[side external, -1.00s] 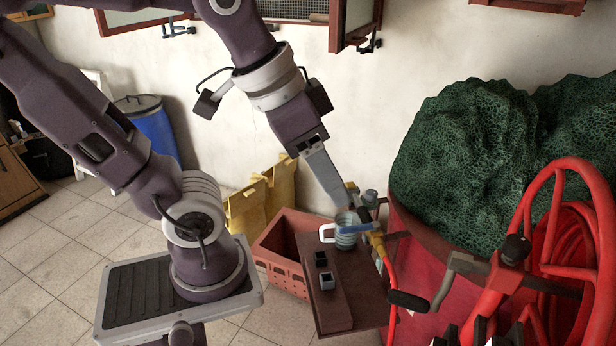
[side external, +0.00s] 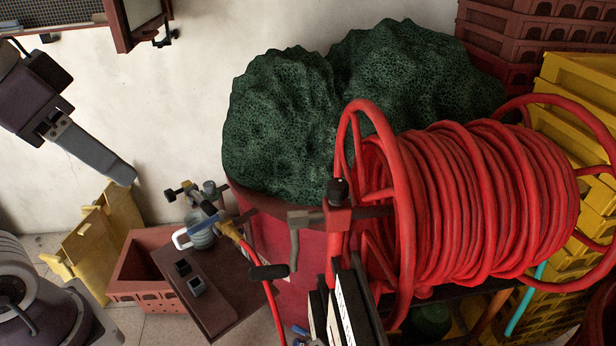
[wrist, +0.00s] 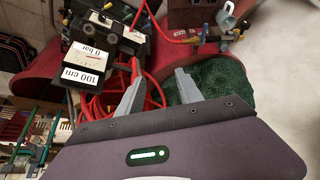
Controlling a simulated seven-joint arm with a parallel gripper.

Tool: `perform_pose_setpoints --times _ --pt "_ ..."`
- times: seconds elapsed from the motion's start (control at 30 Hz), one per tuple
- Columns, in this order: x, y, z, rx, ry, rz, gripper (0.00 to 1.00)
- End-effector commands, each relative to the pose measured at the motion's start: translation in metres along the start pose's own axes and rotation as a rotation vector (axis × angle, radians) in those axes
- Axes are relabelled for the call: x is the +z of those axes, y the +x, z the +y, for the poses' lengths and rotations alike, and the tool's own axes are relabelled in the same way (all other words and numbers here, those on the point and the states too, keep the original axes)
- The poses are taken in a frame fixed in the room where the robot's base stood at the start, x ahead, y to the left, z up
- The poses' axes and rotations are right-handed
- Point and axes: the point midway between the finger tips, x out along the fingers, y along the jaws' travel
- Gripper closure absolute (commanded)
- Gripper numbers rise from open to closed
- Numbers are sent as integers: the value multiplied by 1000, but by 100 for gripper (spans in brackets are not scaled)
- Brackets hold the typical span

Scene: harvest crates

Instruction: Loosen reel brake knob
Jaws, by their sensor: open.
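The hose reel (side external: 470,210) stands at the right in the side view, wound with red hose. A black knob (side external: 338,191) sits on a bracket at the reel's near left end; I take it for the brake knob. My gripper (side external: 128,177) is at the left of the side view, well away from the knob and touching nothing. In the wrist view its two grey fingers (wrist: 158,85) are spread, with nothing between them. Red hose (wrist: 97,108) shows beyond the fingers there. I cannot pick out the knob for certain in the wrist view.
Dark green netting (side external: 280,130) is heaped on a red drum between my gripper and the reel. A brown board (side external: 215,285) carries a mug (side external: 200,236) and small blocks. Yellow crates (side external: 575,110) stand behind the reel.

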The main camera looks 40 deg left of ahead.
Motion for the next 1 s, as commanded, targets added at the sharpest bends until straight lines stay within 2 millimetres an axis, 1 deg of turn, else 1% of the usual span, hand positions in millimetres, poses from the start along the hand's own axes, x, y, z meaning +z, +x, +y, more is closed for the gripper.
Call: perform_pose_setpoints --times 0.03,0.17,0.27,0.37,0.4,0.47,0.5,0.57,0.6,0.63,0.67,0.7,0.77,0.8,0.83,0.9,1.0 --pt "-9 10 9 16 -61 -75 57" --pt "-34 30 36 77 -237 -247 57" --pt "-56 49 58 139 -395 -403 57" --pt "-84 72 82 226 -592 -603 57" --pt "-97 81 90 270 -681 -699 57" --pt "-120 95 101 348 -826 -856 57" --pt "-136 103 105 406 -922 -967 57" --pt "-163 113 105 499 -1059 -1133 57" --pt "-181 118 101 564 -1144 -1242 57" --pt "-195 122 95 616 -1204 -1323 57" --pt "-208 126 88 669 -1258 -1403 57" --pt "-225 130 76 739 -1322 -1503 57" --pt "-247 137 53 844 -1399 -1639 57" --pt "-239 159 50 857 -1416 -1680 57" --pt "-224 183 52 848 -1413 -1675 57" --pt "-205 220 53 847 -1410 -1665 57" --pt "-191 246 54 846 -1405 -1654 57"
